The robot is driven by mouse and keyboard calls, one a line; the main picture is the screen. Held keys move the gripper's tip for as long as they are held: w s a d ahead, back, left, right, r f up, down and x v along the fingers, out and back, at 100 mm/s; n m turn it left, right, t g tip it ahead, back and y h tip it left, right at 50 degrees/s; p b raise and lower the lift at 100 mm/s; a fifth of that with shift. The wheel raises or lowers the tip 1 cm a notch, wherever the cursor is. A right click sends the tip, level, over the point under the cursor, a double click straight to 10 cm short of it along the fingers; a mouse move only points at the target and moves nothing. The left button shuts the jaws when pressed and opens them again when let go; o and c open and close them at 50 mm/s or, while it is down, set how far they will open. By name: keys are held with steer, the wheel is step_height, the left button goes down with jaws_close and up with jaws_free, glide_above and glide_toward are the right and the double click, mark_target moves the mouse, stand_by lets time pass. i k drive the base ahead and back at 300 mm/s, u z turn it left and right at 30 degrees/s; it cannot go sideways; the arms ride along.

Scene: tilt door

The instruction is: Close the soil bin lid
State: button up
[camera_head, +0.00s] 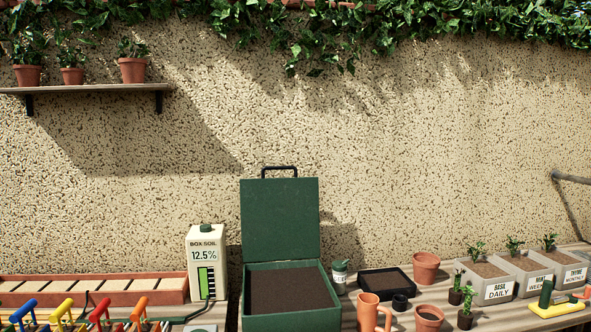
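The soil bin (325,292) is a dark green box on the bench, full of brown soil. Its green lid (280,222) stands upright at the back of the box, wide open, with a black handle (279,169) on its top edge. My gripper does not show in this view. Nothing is touching the lid.
A box soil meter (206,255) reading 12.5% stands left of the bin, with a wooden tray (172,289) beyond it. A jar (339,276), black tray (392,275) and terracotta jug (369,311) stand close on the right. Space above the bin is clear.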

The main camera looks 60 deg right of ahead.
mark_target(279, 217)
steer(key=u, duration=0.15)
steer(key=i, duration=0.95)
steer(key=z, duration=0.05)
